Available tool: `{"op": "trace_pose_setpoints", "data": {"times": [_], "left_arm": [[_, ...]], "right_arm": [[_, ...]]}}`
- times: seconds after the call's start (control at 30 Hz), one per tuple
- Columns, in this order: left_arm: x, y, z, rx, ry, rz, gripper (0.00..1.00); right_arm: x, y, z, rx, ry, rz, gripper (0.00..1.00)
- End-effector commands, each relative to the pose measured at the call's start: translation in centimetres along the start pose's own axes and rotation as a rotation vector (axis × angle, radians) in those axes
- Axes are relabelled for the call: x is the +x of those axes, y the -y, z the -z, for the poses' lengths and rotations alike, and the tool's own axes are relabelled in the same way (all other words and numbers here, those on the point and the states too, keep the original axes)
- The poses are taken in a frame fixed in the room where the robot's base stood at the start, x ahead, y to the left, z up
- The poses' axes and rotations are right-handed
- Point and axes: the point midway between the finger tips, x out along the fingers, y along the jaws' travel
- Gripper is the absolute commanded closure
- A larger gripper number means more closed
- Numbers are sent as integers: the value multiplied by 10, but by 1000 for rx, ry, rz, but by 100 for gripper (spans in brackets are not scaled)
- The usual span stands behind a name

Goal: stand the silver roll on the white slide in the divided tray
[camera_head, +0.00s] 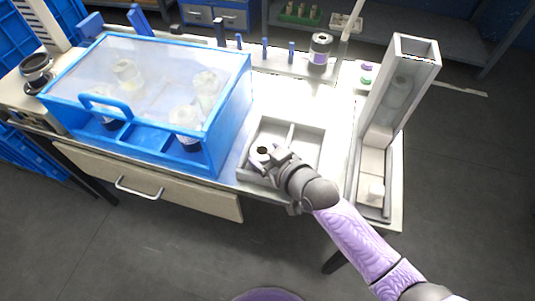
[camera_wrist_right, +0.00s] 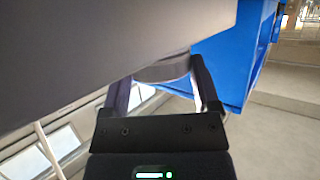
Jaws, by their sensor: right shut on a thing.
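My right gripper (camera_head: 268,163) is shut on a silver roll (camera_head: 261,148), whose pale ring-shaped top and dark centre hole face up. The roll looks upright, over or inside the left part of the grey divided tray (camera_head: 309,128). I cannot tell whether it touches the tray floor. In the right wrist view, the roll (camera_wrist_right: 165,69) shows as a grey curved shape between the two fingers (camera_wrist_right: 165,88), partly hidden by a large dark surface. The tall white slide (camera_head: 371,165) stands to the right of the tray. My left gripper is not in view.
A blue case with a clear lid (camera_head: 160,75) holding several rolls stands left of the tray. A dark-and-white roll (camera_head: 320,48) and several blue pegs stand at the back. A small white block (camera_head: 376,190) lies at the slide's lower end. The table's front edge is close to the tray.

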Motion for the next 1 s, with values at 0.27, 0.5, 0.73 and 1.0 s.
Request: {"op": "trace_pose_setpoints", "data": {"times": [0.27,0.5,0.73,1.0], "left_arm": [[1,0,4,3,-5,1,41],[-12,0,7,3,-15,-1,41],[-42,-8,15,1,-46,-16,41],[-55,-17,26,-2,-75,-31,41]], "right_arm": [[0,0,-1,0,1,0,0],[-18,-1,5,-1,1,-2,0],[-80,0,6,-2,4,-1,0],[-120,0,3,0,1,0,0]]}}
